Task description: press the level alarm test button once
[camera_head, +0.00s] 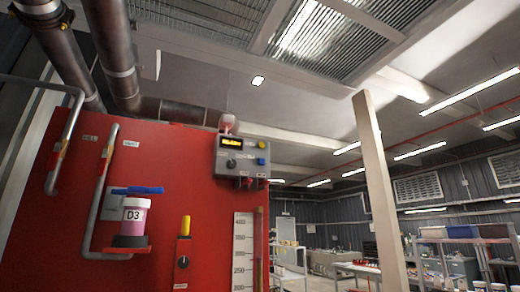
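A grey control box (242,157) is mounted on the upper right of a red panel (180,190). It has a lit yellow display (231,142), a dark round knob (231,163), a yellow button (262,145) and a blue button (261,161). A reddish lamp (227,122) stands on top of the box. The labels are too small to read, so I cannot tell which control is the level alarm test button. Neither of my grippers is in view.
A pink jar marked D3 (134,218), a blue lever (138,190), a yellow-topped switch unit (183,250) and a white level scale (242,250) are on the panel. Pipes (103,185) run at left. A pale post (377,190) stands right; tables (357,268) are behind.

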